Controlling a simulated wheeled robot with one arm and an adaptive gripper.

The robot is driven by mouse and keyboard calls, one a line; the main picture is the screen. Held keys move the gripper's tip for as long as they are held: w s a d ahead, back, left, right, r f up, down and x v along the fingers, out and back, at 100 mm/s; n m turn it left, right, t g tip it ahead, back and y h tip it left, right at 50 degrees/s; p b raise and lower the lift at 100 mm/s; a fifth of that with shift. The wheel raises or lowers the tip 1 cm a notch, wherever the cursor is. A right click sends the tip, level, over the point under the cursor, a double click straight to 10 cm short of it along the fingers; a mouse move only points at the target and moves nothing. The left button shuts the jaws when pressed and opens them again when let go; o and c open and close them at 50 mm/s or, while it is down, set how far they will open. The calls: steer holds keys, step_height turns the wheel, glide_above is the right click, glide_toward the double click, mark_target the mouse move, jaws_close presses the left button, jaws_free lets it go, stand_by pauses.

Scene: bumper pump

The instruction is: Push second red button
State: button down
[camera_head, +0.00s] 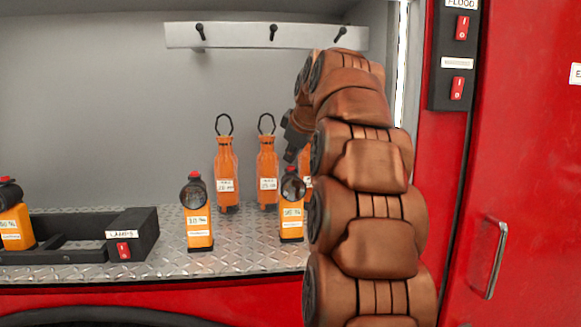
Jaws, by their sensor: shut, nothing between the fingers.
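Two red rocker switches sit one above the other on a black panel at the upper right: an upper red switch (462,27) and a lower red switch (456,88). Another red switch (123,250) is on the front of a black box at the lower left. Which one counts as the second button cannot be told from the picture. My gripper (289,154) is dark, shut and empty, pointing down above the right orange lamp. It is left of the switch panel and apart from it. My copper arm partly hides it.
Orange lamps (200,228) (291,222) and orange bottles with loops (226,170) (267,170) stand on the metal shelf (240,262). A hook rail (235,36) is above. A silver handle (496,260) projects from the red panel at right.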

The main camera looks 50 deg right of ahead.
mark_target(291, 167)
steer(key=shift+f+b, duration=0.4)
steer(key=shift+f, duration=0.05)
steer(key=shift+r, duration=0.5)
stand_by(0.3)
steer(key=shift+r+p, duration=2.25)
steer(key=shift+r, duration=0.75)
